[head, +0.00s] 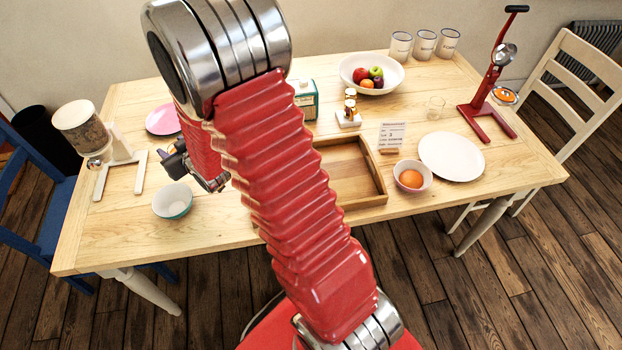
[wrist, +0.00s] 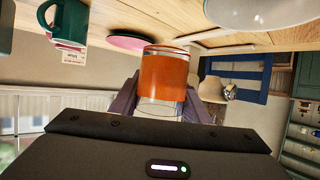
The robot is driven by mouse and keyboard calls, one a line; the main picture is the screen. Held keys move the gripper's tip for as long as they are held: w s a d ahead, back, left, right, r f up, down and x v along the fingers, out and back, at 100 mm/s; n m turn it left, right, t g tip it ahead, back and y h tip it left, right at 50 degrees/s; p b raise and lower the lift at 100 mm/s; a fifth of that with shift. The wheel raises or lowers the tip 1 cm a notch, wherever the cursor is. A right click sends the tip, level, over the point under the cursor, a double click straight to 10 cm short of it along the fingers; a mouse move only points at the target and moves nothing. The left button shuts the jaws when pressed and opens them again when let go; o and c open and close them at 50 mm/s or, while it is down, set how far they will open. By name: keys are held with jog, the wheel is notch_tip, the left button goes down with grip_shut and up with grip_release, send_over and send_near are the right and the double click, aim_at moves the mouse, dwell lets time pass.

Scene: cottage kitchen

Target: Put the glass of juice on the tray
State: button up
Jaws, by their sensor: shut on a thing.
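The glass of juice (wrist: 164,78) is between the two fingers of my gripper (wrist: 161,98) in the wrist view, which is upside down. It is a clear glass with orange juice, held upright. My gripper is shut on it. In the head view my arm hides the glass, and only a dark part of the wrist shows left of the arm. The wooden tray (head: 378,187) lies at the middle front of the table, empty where visible; its left part is hidden behind my arm. The gripper is left of the tray, near the bowl and pink plate.
A teal-white bowl (head: 172,203) is near the table's front left, a pink plate (head: 162,119) behind it. A cereal dispenser (head: 92,140) stands at left. A bowl with an orange (head: 402,186), a small card (head: 391,136) and a white plate (head: 451,157) are right of the tray.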

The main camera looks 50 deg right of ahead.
jog(key=s+d+r, duration=0.2)
jog(key=d, duration=0.7)
jog(key=s+d+f+n+y, duration=0.1)
jog(key=s+d+n+y, duration=0.1)
jog(key=s+d, duration=1.6)
jog(key=shift+s, duration=0.6)
jog(key=shift+d, duration=0.1)
jog(key=shift+f, duration=2.9)
jog(key=shift+f, duration=2.1)
